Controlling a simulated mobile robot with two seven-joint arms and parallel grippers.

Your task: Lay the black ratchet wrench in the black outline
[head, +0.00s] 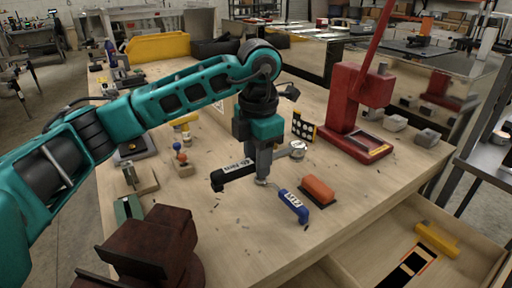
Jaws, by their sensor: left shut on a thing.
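My left gripper (262,172) points down over the middle of the workbench and is shut on the black ratchet wrench. The wrench's black handle (230,176) with white lettering reaches left of the fingers, and its round silver head (297,149) shows to the right. The wrench lies roughly level, close over the bench top; I cannot tell whether it touches. A black shape with pale patches and an orange edge (409,268) lies in the open drawer at the lower right; I cannot tell surely whether this is the black outline. My right gripper is not in view.
A blue tool (293,205) and an orange-topped block (317,190) lie just right of the gripper. A red press (345,105) stands at the back right. A yellow object (437,240) is in the open drawer (345,270). A dark red vise-like block (150,245) stands at the front left.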

